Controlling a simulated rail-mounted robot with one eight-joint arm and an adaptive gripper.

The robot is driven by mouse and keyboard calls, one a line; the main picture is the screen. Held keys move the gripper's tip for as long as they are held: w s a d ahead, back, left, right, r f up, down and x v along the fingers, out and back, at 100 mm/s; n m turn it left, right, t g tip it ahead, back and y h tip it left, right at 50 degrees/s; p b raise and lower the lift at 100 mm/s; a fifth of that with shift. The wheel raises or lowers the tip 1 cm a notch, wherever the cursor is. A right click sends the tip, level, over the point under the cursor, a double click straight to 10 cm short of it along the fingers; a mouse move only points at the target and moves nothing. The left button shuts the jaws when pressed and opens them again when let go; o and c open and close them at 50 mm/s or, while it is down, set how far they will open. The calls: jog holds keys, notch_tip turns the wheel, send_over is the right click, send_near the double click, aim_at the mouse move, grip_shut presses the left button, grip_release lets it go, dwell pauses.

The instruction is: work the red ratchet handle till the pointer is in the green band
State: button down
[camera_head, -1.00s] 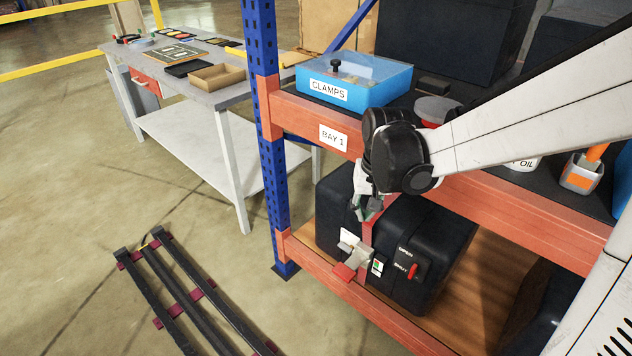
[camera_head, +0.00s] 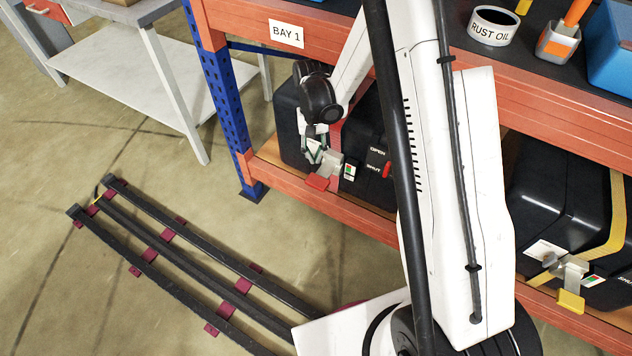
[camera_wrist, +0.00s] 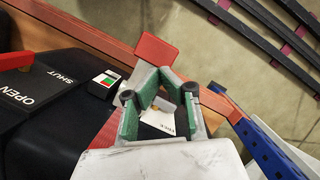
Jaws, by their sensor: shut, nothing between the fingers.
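The red ratchet handle (camera_head: 318,182) sticks out low at the front of a black case (camera_head: 290,110) with a red strap, on the lower shelf. In the wrist view the red handle end (camera_wrist: 157,50) lies just beyond my fingertips. My gripper (camera_head: 314,152) is shut and empty, close above the handle's metal bracket; I cannot tell whether it touches. Its green-edged fingers (camera_wrist: 162,76) meet over the bracket and a white label. The small gauge with a green part (camera_head: 348,171) sits right of the handle; it also shows in the wrist view (camera_wrist: 104,82). Its pointer is too small to read.
A red lever (camera_head: 387,169) marked OPEN and SHUT is on the case front. The orange shelf beam (camera_head: 290,60) runs above it, and a blue upright (camera_head: 228,120) stands at left. Another case with a yellow strap (camera_head: 617,215) is at right. Dark rails (camera_head: 190,265) lie on the floor.

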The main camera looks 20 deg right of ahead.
aim_at(317, 179)
jog(key=shift+d+r, duration=0.1)
jog(key=shift+d, duration=0.15)
jog(key=shift+s+f, duration=0.15)
jog(key=shift+f, duration=0.1)
jog(key=shift+b+x, duration=1.65)
jog(key=shift+x, duration=1.6)
